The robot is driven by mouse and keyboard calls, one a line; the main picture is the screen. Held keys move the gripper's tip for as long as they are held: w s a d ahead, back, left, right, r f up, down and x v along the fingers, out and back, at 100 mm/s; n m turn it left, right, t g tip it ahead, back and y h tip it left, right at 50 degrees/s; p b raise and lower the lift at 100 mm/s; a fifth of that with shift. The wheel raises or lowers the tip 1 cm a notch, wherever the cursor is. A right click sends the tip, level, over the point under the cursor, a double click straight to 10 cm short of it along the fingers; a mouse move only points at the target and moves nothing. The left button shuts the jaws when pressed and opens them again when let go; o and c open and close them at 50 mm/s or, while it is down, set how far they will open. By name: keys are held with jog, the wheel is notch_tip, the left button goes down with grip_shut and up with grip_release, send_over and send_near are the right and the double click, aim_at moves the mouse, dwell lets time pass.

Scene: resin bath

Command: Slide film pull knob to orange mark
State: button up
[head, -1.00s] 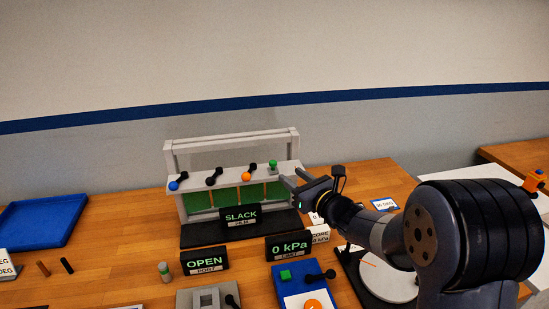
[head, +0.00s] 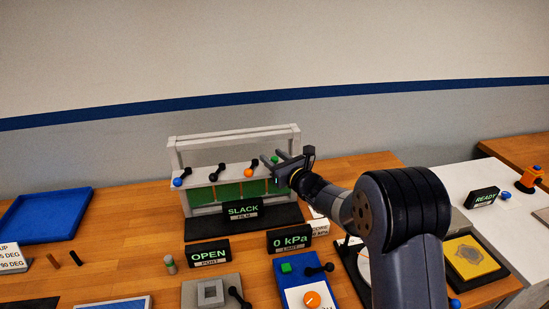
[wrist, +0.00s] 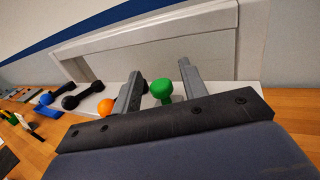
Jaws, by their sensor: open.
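A green knob (head: 274,160) stands at the right end of the white shelf of a grey frame (head: 233,143). In the wrist view, the green knob (wrist: 161,91) is between the two fingers of my gripper (wrist: 160,72), with gaps on both sides. My gripper (head: 271,156) is open at the shelf's right end in the head view. An orange ball (head: 250,172) with a black handle is left of the knob; it also shows in the wrist view (wrist: 107,106), just left of the left finger. I cannot tell whether this is the orange mark.
Black handles with a blue ball (head: 178,182) and a dark ball lie farther left on the shelf. A SLACK sign (head: 243,209) stands in front. A blue panel (head: 305,290) and an OPEN sign (head: 208,252) are nearer. A blue tray (head: 45,217) is far left.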

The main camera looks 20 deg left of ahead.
jog(key=shift+c, duration=0.4)
grip_shut()
jog(key=w+d, duration=0.1)
jog(key=d, duration=0.1)
jog(key=w+d+b, duration=0.1)
jog(key=d, duration=0.1)
jog(key=w+d+b, duration=0.1)
jog(key=d, duration=0.1)
jog(key=shift+w+d, duration=0.1)
jog(key=shift+w, duration=0.3)
jog(key=shift+o, duration=0.4)
grip_release()
